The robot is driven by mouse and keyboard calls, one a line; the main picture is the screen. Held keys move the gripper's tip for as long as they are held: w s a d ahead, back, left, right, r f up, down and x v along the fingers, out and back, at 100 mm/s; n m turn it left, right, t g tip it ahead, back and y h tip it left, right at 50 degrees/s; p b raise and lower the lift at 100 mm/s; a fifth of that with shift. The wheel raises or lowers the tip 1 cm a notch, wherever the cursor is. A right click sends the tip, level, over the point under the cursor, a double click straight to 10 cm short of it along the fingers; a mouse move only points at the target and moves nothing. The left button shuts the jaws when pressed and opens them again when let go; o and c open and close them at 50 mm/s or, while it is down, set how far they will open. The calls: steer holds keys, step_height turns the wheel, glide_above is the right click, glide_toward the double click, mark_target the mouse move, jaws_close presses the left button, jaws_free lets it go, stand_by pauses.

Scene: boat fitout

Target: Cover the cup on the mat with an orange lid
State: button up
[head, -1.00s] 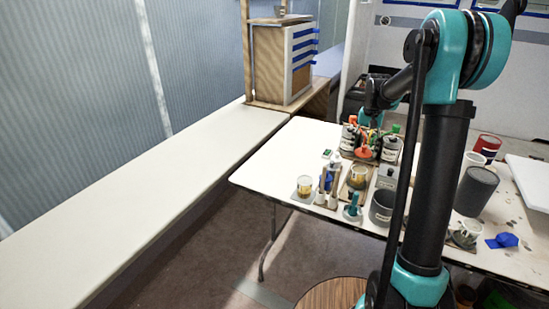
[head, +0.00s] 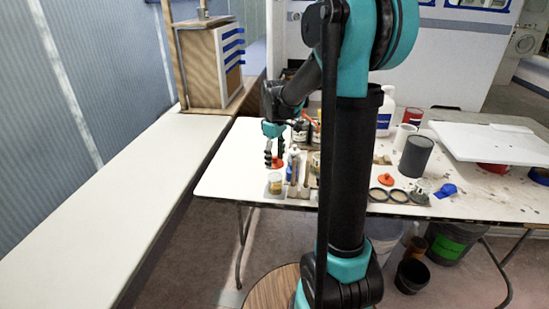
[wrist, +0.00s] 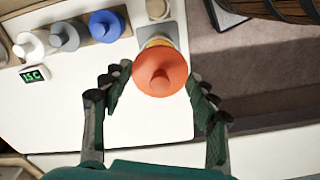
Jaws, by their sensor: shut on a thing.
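An orange lid (head: 277,162) with a knob is in my gripper (head: 273,158), held above the cup at the table's front left. In the wrist view the orange lid (wrist: 160,70) lies between the fingers of my gripper (wrist: 158,92). The cup (head: 275,183), clear with yellowish contents, stands on a small grey mat (head: 273,193). In the wrist view the lid hides most of the cup (wrist: 157,42); part of the mat (wrist: 171,33) shows behind it. A gap shows between lid and cup in the head view.
Bottles and tubes (head: 294,168) stand just right of the cup. Another orange lid (head: 386,180) lies farther right, near two dark rings (head: 398,196) and a grey canister (head: 416,156). Blue (wrist: 105,25) and grey (wrist: 65,37) lids show in the wrist view. The table left of the cup is clear.

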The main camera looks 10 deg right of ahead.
steer(key=shift+f, duration=2.3)
steer(key=shift+f, duration=0.5)
stand_by(0.5)
steer(key=o, duration=0.9)
steer(key=shift+o, duration=0.8)
steer(key=shift+o, duration=1.4)
steer(key=shift+r, duration=0.1)
steer(key=shift+r, duration=2.4)
